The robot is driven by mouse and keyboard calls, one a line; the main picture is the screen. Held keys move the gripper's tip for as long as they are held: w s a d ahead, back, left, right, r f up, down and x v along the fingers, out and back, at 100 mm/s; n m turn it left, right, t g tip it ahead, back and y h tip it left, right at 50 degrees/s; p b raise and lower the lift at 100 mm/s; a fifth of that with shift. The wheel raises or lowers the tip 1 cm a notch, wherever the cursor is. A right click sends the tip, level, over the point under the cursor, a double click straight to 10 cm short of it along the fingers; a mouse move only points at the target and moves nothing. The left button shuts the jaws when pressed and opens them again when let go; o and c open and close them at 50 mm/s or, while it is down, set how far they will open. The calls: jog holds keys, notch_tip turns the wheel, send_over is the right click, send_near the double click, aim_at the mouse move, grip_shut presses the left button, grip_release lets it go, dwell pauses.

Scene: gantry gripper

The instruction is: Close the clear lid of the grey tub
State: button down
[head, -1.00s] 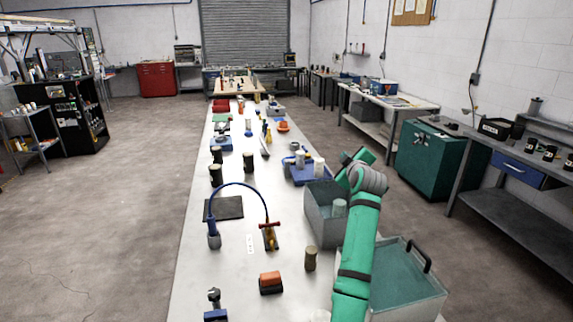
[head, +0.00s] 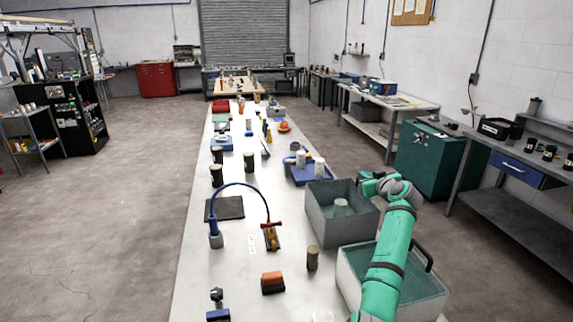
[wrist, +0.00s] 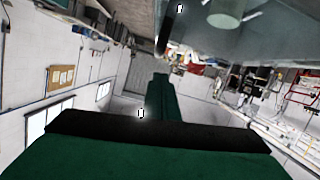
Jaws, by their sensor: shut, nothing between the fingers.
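Two grey tubs stand on the right side of the long bench in the head view. The farther grey tub (head: 325,228) holds a pale cylinder (head: 341,206), and a teal-tinted clear surface shows within its rim. The nearer tub (head: 350,290) has a teal-tinted clear top with a black handle (head: 424,257) at its right edge, partly hidden by my arm. My gripper (head: 364,177) is shut and empty at the far right corner of the farther tub, near rim height. I cannot tell whether it touches the lid. The wrist view shows a clear panel (wrist: 275,35) with a pale cylinder (wrist: 224,20) behind it.
A blue tray (head: 305,176) with white containers stands just beyond the farther tub. A blue hose arch (head: 238,185) stands farther left. Floor is open right of the bench.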

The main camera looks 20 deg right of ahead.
jog(key=shift+d+f+m+y, duration=0.15)
jog(key=shift+d+f+m, duration=0.15)
jog(key=shift+f, duration=0.3)
jog(key=shift+d+f+m+y, duration=0.2)
jog(key=shift+f+m, duration=0.1)
jog(key=shift+f, duration=0.25)
jog(key=shift+s+f, duration=0.1)
jog(key=shift+f, duration=0.15)
